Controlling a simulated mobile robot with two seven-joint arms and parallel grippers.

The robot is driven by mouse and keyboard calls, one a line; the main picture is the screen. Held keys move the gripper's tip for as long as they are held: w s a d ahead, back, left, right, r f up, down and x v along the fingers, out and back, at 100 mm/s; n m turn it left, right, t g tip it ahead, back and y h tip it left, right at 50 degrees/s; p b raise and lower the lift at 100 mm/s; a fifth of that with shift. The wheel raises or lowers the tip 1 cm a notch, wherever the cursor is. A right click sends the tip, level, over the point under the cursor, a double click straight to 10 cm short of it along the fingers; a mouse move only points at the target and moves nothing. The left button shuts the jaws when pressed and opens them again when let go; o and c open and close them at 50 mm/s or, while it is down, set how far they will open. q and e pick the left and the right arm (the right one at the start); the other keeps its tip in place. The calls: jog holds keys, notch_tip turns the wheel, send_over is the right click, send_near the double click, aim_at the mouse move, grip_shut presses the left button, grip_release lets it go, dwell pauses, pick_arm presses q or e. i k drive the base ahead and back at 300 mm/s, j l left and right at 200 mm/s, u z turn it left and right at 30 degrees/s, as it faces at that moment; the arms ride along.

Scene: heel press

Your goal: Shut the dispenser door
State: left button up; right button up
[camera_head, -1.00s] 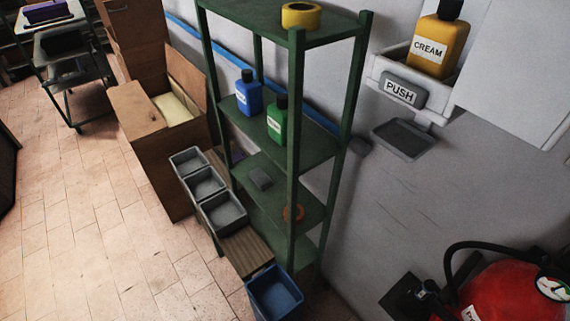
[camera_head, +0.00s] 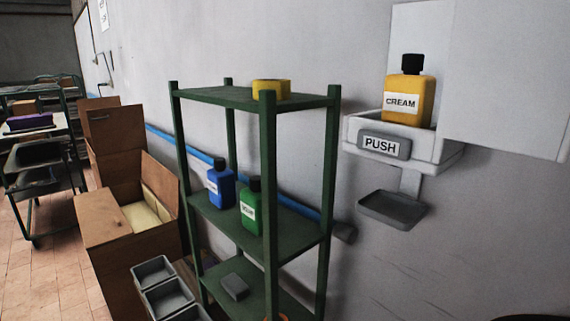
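The dispenser (camera_head: 435,150) is fixed to the grey wall at the right of the head view. Its white door (camera_head: 508,85) stands swung open to the right. Inside, a yellow bottle labelled CREAM (camera_head: 407,88) with a black cap stands upright. A grey bar labelled PUSH (camera_head: 384,146) is on the front, and a grey drip tray (camera_head: 393,210) hangs below. Neither of my grippers shows in this view.
A green shelf rack (camera_head: 269,190) stands left of the dispenser, holding a yellow tape roll (camera_head: 271,89), a blue bottle (camera_head: 221,184) and a green bottle (camera_head: 250,206). Cardboard boxes (camera_head: 128,240) and grey bins (camera_head: 166,296) stand further left.

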aim_at(507, 87)
jog(key=l+z, duration=0.1)
jog(key=z, duration=0.3)
jog(key=k+l+z, duration=0.1)
jog(key=z, duration=0.3)
jog(key=l+z, duration=0.15)
jog(key=z, duration=0.3)
